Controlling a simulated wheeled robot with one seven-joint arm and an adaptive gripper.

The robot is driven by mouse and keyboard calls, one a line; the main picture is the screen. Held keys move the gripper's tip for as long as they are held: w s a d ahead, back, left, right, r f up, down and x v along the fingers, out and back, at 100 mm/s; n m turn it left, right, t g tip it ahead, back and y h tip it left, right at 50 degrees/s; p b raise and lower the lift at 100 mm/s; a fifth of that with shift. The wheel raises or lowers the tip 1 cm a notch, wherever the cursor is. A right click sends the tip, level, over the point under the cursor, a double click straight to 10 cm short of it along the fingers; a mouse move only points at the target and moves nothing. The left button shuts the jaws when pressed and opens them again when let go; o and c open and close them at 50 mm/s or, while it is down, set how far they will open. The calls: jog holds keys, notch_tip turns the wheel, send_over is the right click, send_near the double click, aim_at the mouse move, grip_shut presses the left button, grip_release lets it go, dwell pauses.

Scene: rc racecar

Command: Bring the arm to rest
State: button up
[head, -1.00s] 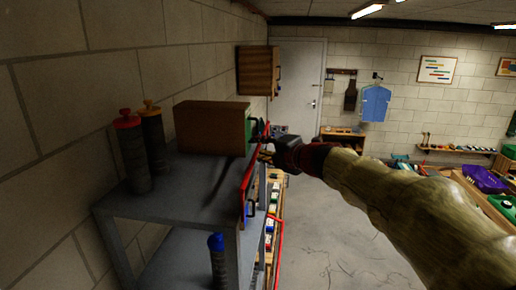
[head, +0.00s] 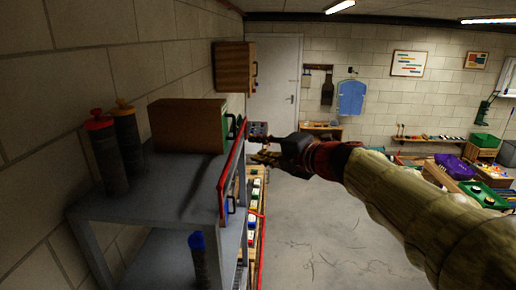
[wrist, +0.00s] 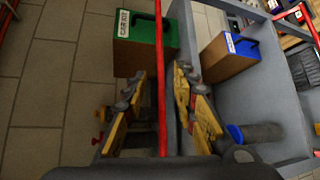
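My gripper (head: 262,151) is at the end of my outstretched arm, just right of the red-edged front of a grey shelf unit (head: 165,180). In the wrist view its two yellow fingers (wrist: 158,95) stand wide apart, so it is open. A red rail (wrist: 161,60) runs through the gap between them in the picture; I cannot tell how close it is. No object is gripped. A brown case with a green front (head: 190,125) stands on the shelf top, and its green labelled face (wrist: 140,40) shows beyond the fingers.
A blue-capped cylinder (head: 196,241) stands lower. A wall cabinet (head: 234,67) hangs behind. The floor (head: 330,230) right of the shelf is open.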

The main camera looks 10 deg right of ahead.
jog(key=d+f+m+t+h, duration=0.1)
jog(key=d+f+m+h, duration=0.3)
jog(key=d+m+h, duration=0.6)
jog(key=s+d+f+m+g+h+b, duration=0.1)
jog(key=s+d+f+m+g+b, duration=0.1)
jog(key=s+d+f+m+b, duration=0.25)
jog(key=s+d+f+m+g+h+b, duration=0.1)
jog(key=s+d+f+m+g, duration=0.1)
jog(key=s+d+f+m, duration=0.45)
jog(key=s+a+f+m+g+y+b, duration=0.1)
jog(key=s+a+f+b, duration=0.5)
jog(key=f, duration=0.6)
jog(key=s+a+f+m+g+y+b, duration=0.2)
jog(key=s+a+f+b, duration=0.4)
jog(key=f, duration=0.7)
jog(key=s+a+f+m+g+y+b, duration=0.1)
jog(key=s+a+f+g+y+b, duration=0.1)
jog(key=s+a+f+b, duration=0.4)
jog(key=s+f+b, duration=0.4)
jog(key=f+b, duration=0.2)
jog(key=f, duration=0.1)
jog(key=shift+a+m, duration=0.3)
jog(key=shift+a, duration=0.05)
